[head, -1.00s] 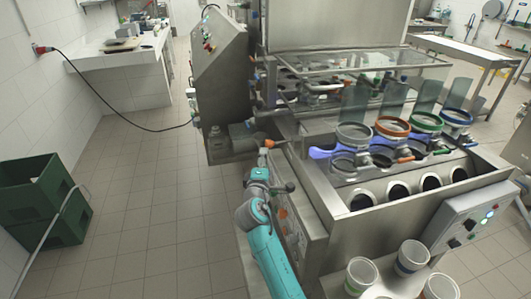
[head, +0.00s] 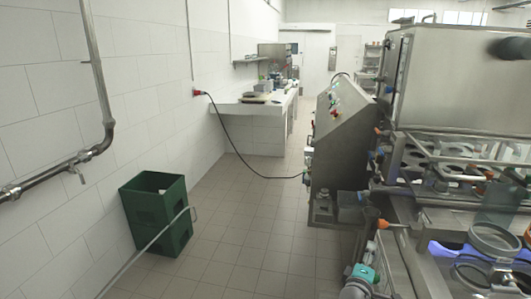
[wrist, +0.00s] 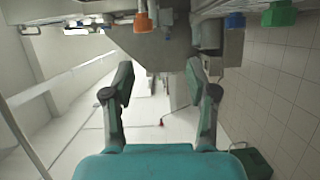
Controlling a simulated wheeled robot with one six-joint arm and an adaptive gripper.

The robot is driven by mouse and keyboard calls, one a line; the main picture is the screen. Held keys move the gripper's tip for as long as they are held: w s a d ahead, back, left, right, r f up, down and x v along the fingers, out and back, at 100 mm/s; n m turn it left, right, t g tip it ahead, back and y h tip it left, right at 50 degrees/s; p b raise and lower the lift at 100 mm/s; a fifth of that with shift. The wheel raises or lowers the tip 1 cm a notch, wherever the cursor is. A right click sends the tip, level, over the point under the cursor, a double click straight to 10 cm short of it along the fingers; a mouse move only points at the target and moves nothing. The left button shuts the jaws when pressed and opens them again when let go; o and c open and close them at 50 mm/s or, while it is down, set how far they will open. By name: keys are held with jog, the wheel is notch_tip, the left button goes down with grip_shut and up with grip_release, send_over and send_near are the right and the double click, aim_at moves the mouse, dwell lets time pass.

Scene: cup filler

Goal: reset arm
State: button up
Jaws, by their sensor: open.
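My gripper (wrist: 162,92) shows in the wrist view with its two dark fingers spread apart. It is open and nothing is between the fingers. In the head view only a teal and grey part of my arm shows at the bottom, beside the steel cup-filling machine (head: 425,225); my fingers cannot be made out there.
Green crates (head: 157,205) stand on the floor by the left wall; one also shows in the wrist view (wrist: 250,163). A grey control cabinet (head: 338,140) stands left of the machine. A black cable (head: 240,150) runs to it from the wall. The tiled floor between is clear.

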jog(key=s+a+f+m+y, duration=0.1)
jog(key=s+a+f+y, duration=0.1)
jog(key=s+a+f, duration=0.5)
jog(key=s+f+y, duration=0.3)
jog(key=s+f, duration=0.1)
jog(key=s, duration=0.6)
jog(key=s+a+f+m+y, duration=0.1)
jog(key=s+a+f+y, duration=0.1)
jog(key=s+a+f, duration=0.5)
jog(key=s+r+m+y, duration=0.3)
jog(key=s, duration=1.3)
jog(key=s+a+r+m, duration=0.1)
jog(key=s+r+m, duration=0.1)
jog(key=s+r, duration=0.2)
jog(key=s+r+m, duration=0.3)
jog(key=s+r, duration=0.1)
jog(key=s, duration=0.6)
jog(key=shift+a+r, duration=0.25)
jog(key=shift+a, duration=0.1)
